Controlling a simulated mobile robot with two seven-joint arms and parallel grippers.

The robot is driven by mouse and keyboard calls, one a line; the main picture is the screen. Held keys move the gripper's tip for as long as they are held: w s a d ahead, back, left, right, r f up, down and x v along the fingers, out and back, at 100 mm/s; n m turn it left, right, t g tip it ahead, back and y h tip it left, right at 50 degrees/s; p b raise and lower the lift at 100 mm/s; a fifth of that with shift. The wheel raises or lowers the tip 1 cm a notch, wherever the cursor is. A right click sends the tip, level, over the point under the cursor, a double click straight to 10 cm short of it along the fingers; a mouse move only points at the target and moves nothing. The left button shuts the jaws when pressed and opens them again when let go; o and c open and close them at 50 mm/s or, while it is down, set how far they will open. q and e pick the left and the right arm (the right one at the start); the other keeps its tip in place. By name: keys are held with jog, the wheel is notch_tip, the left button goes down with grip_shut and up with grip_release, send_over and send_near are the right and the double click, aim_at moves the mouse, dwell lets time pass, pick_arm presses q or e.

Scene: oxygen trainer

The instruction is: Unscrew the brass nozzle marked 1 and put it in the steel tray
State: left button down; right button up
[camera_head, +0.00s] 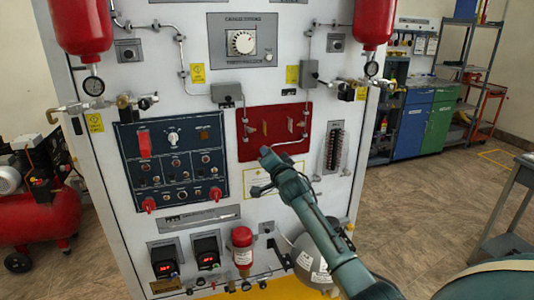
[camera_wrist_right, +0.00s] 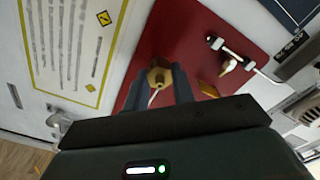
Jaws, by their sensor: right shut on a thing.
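My right gripper (camera_head: 266,158) reaches up to the lower edge of the red panel (camera_head: 283,112) on the white cabinet. In the right wrist view the right gripper (camera_wrist_right: 158,84) is shut on a brass nozzle (camera_wrist_right: 157,74), which sits between the fingertips in front of the red panel (camera_wrist_right: 190,30). No number is readable on it, and I cannot tell whether it still touches its fitting. In the head view the gripper hides this nozzle. I cannot make out a steel tray in either view. My left gripper is not in view.
Thin metal pipes (camera_wrist_right: 262,70) and another brass piece (camera_wrist_right: 208,89) are close to the gripper. A dark switch panel (camera_head: 172,160) is to its left, and a red cylinder (camera_head: 242,247) is below. A grey metal table (camera_head: 512,195) stands at the right edge, with open floor before it.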

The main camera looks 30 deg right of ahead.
jog(key=n, duration=0.2)
jog(key=shift+n+p, duration=0.3)
jog(key=shift+p, duration=0.1)
jog(key=shift+f+n, duration=0.1)
jog(key=shift+n, duration=0.3)
jog(key=n, duration=0.3)
jog(key=shift+n+p, duration=0.35)
jog(key=shift+n, duration=0.45)
jog(key=o, duration=0.9)
jog(key=shift+s, duration=0.1)
